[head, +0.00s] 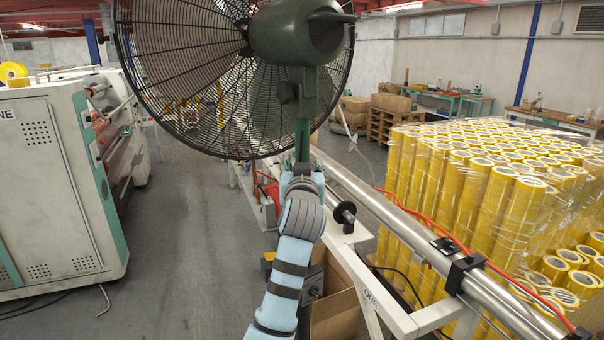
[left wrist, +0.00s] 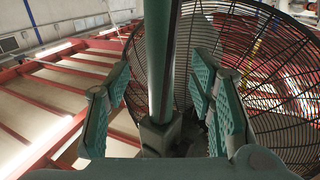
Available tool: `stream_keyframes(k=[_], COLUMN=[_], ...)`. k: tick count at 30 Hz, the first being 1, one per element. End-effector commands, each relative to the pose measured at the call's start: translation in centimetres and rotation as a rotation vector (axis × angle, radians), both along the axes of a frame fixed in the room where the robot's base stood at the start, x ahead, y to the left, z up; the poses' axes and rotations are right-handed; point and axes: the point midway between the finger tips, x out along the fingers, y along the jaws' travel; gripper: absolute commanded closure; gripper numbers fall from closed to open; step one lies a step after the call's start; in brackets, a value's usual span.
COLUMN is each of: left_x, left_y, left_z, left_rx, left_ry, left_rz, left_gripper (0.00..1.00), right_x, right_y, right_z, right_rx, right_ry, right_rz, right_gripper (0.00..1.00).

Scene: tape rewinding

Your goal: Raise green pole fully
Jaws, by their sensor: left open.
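The green pole (head: 303,125) stands upright below the dark green motor housing of a large caged fan (head: 185,60). My left gripper (head: 302,168) is at the lower visible part of the pole, with my light blue arm below it. In the left wrist view the pole (left wrist: 160,50) runs between the open fingers of my left gripper (left wrist: 163,78), with a visible gap on each side. A dark square collar (left wrist: 160,136) surrounds the pole near the palm. The pole's lower end is hidden behind my arm in the head view. My right gripper is not in view.
A white frame with a long steel roller (head: 400,225) runs close to the right of my arm. Wrapped yellow tape rolls (head: 470,190) stand beyond it. A cardboard box (head: 335,308) is beside my arm. A grey machine (head: 50,185) is at left, with clear floor (head: 185,230) between.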

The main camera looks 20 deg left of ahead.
Motion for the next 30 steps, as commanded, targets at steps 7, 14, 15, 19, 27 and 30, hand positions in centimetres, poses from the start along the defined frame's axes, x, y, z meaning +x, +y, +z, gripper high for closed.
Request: stream_keyframes(k=[7, 14, 15, 19, 27, 30], left_x=[-4.6, -5.1, -5.1, -5.0, -1.5, 1.3], left_y=[-2.0, -2.1, -2.1, -2.1, -5.4, -7.4], left_z=[0.0, 0.0, 0.1, 0.1, -1.0, -9.7], left_rx=[-0.001, 0.001, 0.001, 0.001, 0.084, 0.106], left_ry=[-0.001, 0.000, 0.000, -0.001, -0.032, 0.076], left_rz=[0.000, 0.000, 0.000, 0.000, -0.134, -0.240], left_gripper=[0.51, 0.51, 0.51, 0.51, 0.51, 0.51], right_x=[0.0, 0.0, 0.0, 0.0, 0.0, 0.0], right_y=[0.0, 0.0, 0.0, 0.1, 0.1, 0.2], right_z=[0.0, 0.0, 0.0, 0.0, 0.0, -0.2], right_rx=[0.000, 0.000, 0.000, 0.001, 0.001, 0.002], right_ry=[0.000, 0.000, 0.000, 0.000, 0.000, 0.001], right_rz=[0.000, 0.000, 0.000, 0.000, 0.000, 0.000], right_gripper=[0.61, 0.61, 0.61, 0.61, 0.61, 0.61])
